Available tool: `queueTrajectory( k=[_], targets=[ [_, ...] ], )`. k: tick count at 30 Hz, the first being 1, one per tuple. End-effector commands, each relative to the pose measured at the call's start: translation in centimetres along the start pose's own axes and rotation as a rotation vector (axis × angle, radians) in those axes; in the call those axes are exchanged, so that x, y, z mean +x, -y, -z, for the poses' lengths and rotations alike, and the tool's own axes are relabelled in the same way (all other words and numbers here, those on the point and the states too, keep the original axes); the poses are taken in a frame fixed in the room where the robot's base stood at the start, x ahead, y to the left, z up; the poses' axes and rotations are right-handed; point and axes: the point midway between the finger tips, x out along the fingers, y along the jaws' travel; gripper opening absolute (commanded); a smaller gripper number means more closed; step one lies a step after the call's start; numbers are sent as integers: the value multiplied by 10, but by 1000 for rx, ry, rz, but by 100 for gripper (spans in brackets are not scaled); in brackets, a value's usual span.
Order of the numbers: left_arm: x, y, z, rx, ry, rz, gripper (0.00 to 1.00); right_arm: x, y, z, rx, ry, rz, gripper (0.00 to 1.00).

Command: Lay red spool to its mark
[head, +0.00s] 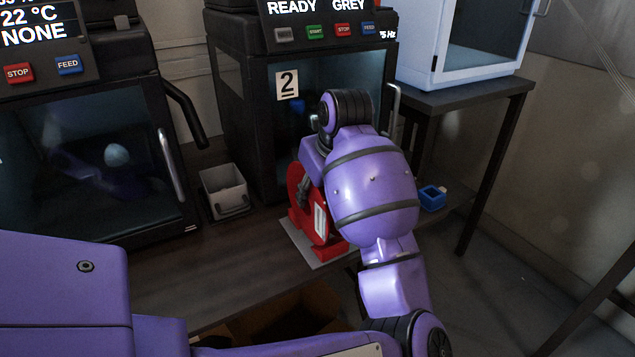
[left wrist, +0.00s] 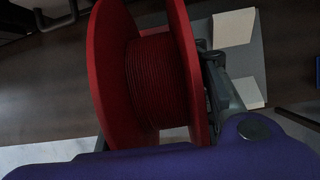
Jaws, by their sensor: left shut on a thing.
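The red spool (head: 300,220) stands on edge in front of printer 2 in the head view. A grey mat (head: 292,237) lies beneath it; I cannot tell whether the spool touches it. My left gripper (head: 304,190) is shut on the spool from above, with my arm hiding the spool's right side. In the left wrist view the spool (left wrist: 155,75) fills the middle, its dark red winding between two flanges. A gripper finger (left wrist: 215,85) lies against the right flange. Pale patches (left wrist: 235,27) show on a grey surface beyond it. My right gripper is not in view.
Printer 2 (head: 232,110) stands right behind the spool, another printer (head: 90,170) at the left. A grey bin (head: 224,190) sits between them. A small blue box (head: 432,198) is to the right. The table's front edge is close, with a cardboard box (head: 300,305) below.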

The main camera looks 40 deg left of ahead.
Motion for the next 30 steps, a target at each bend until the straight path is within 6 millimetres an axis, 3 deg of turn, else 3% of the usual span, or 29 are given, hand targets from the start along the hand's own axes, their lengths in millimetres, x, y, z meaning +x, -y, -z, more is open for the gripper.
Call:
queueTrajectory(
  k=[30],
  targets=[
    [4, 0, 2, 0, 0, 0, 9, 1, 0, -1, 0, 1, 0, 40]
  ],
)
